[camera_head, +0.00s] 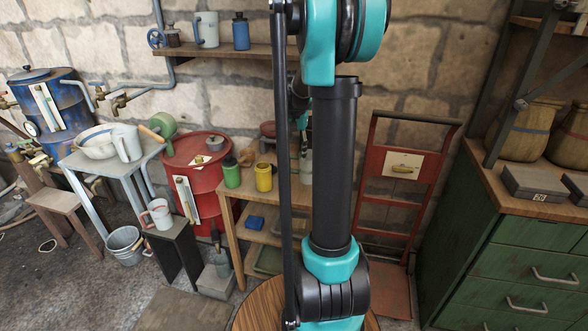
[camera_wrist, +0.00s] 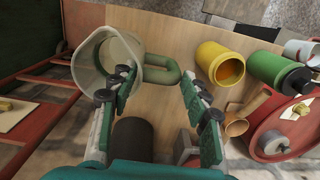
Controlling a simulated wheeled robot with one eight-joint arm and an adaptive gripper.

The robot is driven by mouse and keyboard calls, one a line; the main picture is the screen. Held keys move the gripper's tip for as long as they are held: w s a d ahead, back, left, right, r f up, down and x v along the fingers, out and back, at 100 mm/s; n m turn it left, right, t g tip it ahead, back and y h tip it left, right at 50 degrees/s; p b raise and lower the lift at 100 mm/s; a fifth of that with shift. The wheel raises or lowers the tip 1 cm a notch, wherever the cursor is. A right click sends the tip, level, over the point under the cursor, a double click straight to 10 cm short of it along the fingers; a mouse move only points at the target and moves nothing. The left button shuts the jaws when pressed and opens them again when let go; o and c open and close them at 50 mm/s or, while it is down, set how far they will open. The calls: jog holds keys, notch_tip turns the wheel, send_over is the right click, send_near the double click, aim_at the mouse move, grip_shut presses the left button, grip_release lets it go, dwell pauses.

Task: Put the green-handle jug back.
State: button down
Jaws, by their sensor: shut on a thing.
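The green-handle jug (camera_wrist: 106,55) is a pale, translucent vessel with a thick green loop handle (camera_wrist: 161,66). It is over or on the wooden bench top (camera_wrist: 150,30); I cannot tell if its base touches. My gripper (camera_wrist: 159,78) has its fingers on either side of the handle and is shut on it. In the head view, part of the pale jug (camera_head: 306,166) shows at the bench, right of the thin black rod. My arm hides most of the gripper there.
Near the jug stand a yellow container (camera_wrist: 220,64) and a green container (camera_wrist: 278,72). A red drum (camera_head: 205,150) stands left of the bench. A red hand truck (camera_head: 400,170) leans at right. A wall shelf (camera_head: 225,52) holds a pale mug (camera_head: 207,29) and a blue bottle (camera_head: 241,31).

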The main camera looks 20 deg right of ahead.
notch_tip(320, 180, down, 6)
dwell(0.5)
jog(key=shift+f, duration=0.2)
jog(key=c, duration=0.7)
grip_release()
jog(key=shift+c, duration=0.2)
jog(key=r, duration=1.2)
jog(key=shift+w+d, duration=0.15)
jog(key=shift+d, duration=0.05)
jog(key=shift+a, duration=0.15)
jog(key=s+a+f+n+t, duration=0.1)
jog(key=s+a+f+n, duration=0.1)
jog(key=s, duration=0.5)
jog(key=s+a+f+n+t, duration=0.2)
jog(key=s+a+f, duration=0.3)
jog(key=s+f, duration=0.2)
jog(key=s+a+f+n+t, duration=0.1)
jog(key=s+a+f+n, duration=0.2)
jog(key=s, duration=0.5)
jog(key=shift+s+a+f+t, duration=0.35)
jog(key=shift+a+f, duration=0.3)
jog(key=shift+f, duration=0.3)
